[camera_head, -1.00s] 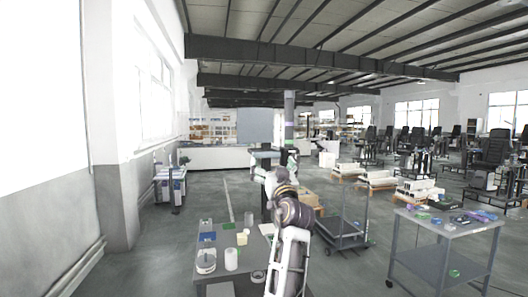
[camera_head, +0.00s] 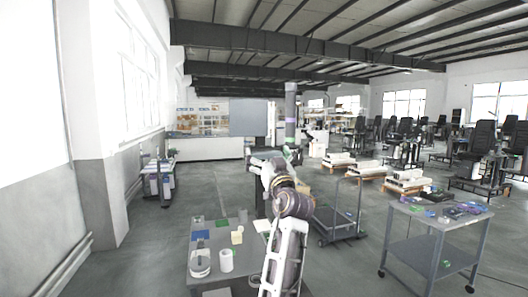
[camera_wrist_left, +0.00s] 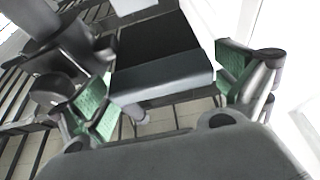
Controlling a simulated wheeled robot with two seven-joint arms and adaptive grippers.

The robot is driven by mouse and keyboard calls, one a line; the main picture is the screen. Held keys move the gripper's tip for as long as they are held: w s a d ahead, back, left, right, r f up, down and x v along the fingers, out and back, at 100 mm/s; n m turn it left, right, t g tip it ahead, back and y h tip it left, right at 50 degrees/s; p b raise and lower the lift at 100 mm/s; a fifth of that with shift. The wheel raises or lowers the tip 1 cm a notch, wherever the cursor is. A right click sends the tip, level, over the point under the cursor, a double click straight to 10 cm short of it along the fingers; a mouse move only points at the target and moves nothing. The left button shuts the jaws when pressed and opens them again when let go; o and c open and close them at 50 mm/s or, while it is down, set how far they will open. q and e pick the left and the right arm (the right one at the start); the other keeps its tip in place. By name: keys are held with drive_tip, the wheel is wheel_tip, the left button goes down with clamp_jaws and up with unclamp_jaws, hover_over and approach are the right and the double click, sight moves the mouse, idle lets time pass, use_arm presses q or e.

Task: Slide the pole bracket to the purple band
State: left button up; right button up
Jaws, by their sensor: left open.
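A dark upright pole (camera_head: 290,105) stands ahead in the head view, with a faint purple band (camera_head: 290,119) and a green band (camera_head: 290,141) lower down. My left gripper (camera_head: 286,157) is raised near the pole's lower part; its fingers are too small there to make out. In the left wrist view my left gripper (camera_wrist_left: 164,84) is open, with green pads on both sides. A dark block with a grey front face (camera_wrist_left: 165,78), perhaps the pole bracket, shows between the fingers with gaps at the sides. I cannot tell whether it touches them. My right gripper is not in view.
A grey table (camera_head: 205,268) with small items stands at the lower left, close to my arm. A cart (camera_head: 340,232) stands to the right of my arm, and a two-level table (camera_head: 415,246) stands farther right. Open floor lies between them. A wall runs along the left.

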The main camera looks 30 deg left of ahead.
use_arm(q)
drive_tip(key=shift+w+a+r, duration=0.1)
drive_tip(key=shift+w, duration=0.05)
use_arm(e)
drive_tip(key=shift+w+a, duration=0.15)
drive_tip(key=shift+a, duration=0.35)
